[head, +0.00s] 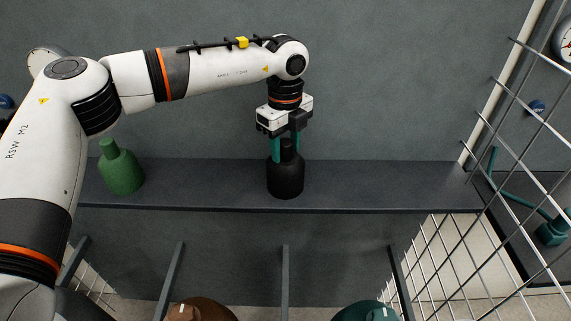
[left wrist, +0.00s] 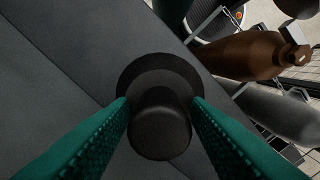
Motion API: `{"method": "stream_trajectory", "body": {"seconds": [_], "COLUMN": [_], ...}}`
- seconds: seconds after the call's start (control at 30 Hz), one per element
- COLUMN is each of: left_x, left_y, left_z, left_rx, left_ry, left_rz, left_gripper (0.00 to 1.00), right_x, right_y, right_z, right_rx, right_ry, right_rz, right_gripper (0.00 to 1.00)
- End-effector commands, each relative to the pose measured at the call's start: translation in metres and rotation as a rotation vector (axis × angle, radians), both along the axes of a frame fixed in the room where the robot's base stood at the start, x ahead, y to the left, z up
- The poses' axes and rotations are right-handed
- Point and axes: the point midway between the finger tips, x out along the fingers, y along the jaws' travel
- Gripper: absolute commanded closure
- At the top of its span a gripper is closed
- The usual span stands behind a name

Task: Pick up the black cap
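The black cap (head: 285,179) stands upright on the dark shelf, a wide round body with a narrower knob on top. My left gripper (head: 286,157) points straight down over it, its green fingers on either side of the knob. In the left wrist view the cap's knob (left wrist: 160,124) sits between the two fingertips (left wrist: 160,100), with the wider body below it. The fingers look spread, with narrow gaps beside the knob. The cap rests on the shelf. My right gripper is not in view.
A green bottle-shaped float (head: 121,170) stands on the shelf (head: 390,185) to the left. Brown (head: 203,309) and teal (head: 365,312) floats lie below the shelf's front edge. A wire grid (head: 530,150) rises at the right. The shelf right of the cap is clear.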

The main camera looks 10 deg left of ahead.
Motion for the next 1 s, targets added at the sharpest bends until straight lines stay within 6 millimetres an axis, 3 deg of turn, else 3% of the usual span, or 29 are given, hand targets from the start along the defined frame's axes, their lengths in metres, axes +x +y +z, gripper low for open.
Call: {"method": "stream_trajectory", "body": {"seconds": [0.03, 0.2, 0.27, 0.67, 1.0], "left_x": [0.000, 0.000, 0.000, 0.001, 0.001], "left_y": [0.000, 0.000, 0.000, 0.000, -0.001], "left_z": [0.000, 0.001, 0.001, 0.008, 0.070], "left_rx": [0.000, 0.000, 0.000, 0.000, -0.001], "left_ry": [0.000, 0.000, 0.000, -0.004, -0.004], "left_rz": [0.000, 0.000, 0.000, 0.000, 0.001], "left_gripper": [0.65, 0.93, 1.00, 1.00, 1.00], "right_x": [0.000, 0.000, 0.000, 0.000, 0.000], "right_y": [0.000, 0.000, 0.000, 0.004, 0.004], "right_z": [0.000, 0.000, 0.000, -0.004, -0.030], "right_rx": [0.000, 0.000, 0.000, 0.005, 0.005], "right_ry": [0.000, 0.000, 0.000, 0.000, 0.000], "right_rz": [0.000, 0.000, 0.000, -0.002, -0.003], "right_gripper": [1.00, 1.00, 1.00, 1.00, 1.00]}}
